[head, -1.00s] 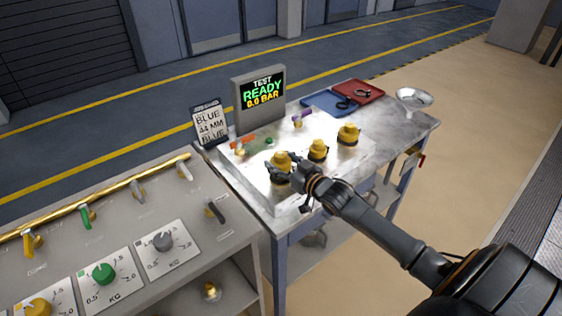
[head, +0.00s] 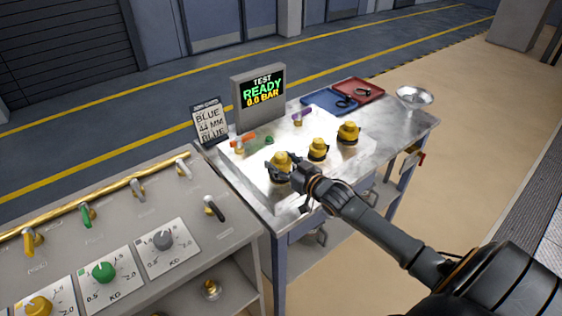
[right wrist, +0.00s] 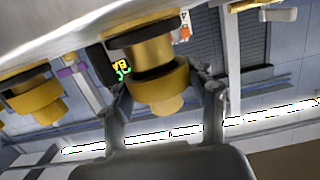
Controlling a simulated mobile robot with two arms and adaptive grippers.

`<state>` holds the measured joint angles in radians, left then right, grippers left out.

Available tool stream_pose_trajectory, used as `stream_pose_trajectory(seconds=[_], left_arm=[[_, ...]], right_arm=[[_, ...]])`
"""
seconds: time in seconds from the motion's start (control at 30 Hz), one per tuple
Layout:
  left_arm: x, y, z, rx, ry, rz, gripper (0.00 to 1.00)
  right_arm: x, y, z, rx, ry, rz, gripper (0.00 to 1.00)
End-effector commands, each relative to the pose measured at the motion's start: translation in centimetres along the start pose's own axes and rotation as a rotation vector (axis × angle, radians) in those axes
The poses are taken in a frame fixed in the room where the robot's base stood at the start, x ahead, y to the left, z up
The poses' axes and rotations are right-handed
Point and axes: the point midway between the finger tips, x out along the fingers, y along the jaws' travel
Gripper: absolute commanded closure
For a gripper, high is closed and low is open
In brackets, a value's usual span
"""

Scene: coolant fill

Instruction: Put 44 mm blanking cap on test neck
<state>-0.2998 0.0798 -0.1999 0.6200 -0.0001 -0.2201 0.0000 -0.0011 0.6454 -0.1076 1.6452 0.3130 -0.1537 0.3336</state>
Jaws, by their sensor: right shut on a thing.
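Another yellow cap (right wrist: 38,98) is apart at left. Which one is 44 mm, I cannot read on them. My left gripper is out of view.
The test display (head: 262,98) reads READY, 0.0 BAR; a sign (head: 210,122) reads BLUE 44 MM BLUE. An orange handle (head: 243,139) and a purple one (head: 302,117) stand nearby. Blue (head: 322,99) and red (head: 372,92) trays and a bowl (head: 414,96) lie behind.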

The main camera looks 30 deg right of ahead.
Motion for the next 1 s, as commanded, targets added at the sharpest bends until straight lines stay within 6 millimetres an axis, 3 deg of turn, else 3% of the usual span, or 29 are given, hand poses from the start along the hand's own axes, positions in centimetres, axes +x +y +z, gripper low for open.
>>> stream_pose_trajectory(seconds=[0.73, 1.0], left_arm=[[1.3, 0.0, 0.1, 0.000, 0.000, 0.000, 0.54], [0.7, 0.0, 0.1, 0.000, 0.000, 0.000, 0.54]], right_arm=[[0.3, 0.0, 2.0, 0.001, -0.002, 0.000, 0.69], [0.2, -0.1, 1.7, 0.003, -0.007, 0.000, 0.69]])
